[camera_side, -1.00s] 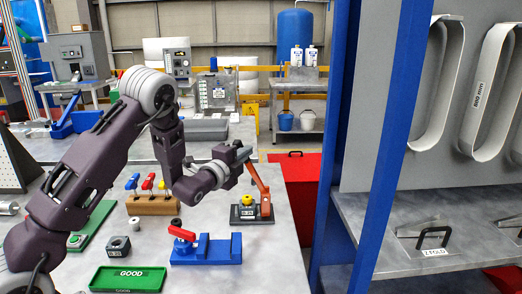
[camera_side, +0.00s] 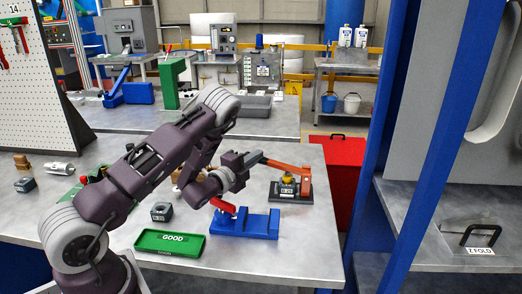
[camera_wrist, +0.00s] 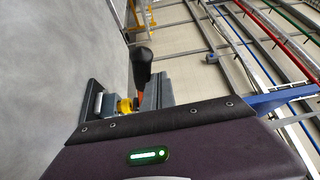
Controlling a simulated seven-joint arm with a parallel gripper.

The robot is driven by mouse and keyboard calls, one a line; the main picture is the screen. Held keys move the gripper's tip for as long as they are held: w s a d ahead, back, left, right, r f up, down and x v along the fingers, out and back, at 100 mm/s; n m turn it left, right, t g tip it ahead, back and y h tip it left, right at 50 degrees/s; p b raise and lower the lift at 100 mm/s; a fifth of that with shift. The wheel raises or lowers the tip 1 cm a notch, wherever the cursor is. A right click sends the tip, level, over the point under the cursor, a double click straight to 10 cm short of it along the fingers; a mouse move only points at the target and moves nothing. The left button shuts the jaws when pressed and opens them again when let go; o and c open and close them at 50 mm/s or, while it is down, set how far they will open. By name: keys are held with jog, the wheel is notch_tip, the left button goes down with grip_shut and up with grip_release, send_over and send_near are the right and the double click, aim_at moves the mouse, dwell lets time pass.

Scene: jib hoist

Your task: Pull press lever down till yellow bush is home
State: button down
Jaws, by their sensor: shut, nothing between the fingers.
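The press (camera_side: 291,194) stands at the back right of the near table, on a dark base. Its orange lever (camera_side: 285,164) lies nearly level, running left from the post to my gripper (camera_side: 257,158). The yellow bush (camera_side: 287,179) sits under the lever, at the top of a grey labelled block (camera_side: 287,189); its seating depth cannot be told. My gripper is shut at the lever's handle end, with nothing gripped. In the wrist view, the black handle (camera_wrist: 143,66) stands out beyond a dark edge of my gripper, with the yellow bush (camera_wrist: 125,105) partly hidden behind that edge.
A green GOOD tray (camera_side: 170,244) and a grey block (camera_side: 161,211) lie further left. A red cabinet (camera_side: 345,165) stands beyond the table's right edge.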

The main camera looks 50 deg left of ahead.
jog(key=shift+s+a+f+n, duration=0.15)
jog(key=shift+a+f+n, duration=0.05)
jog(key=shift+f+n, duration=0.4)
jog(key=shift+f+t, duration=0.1)
jog(key=shift+t, duration=0.2)
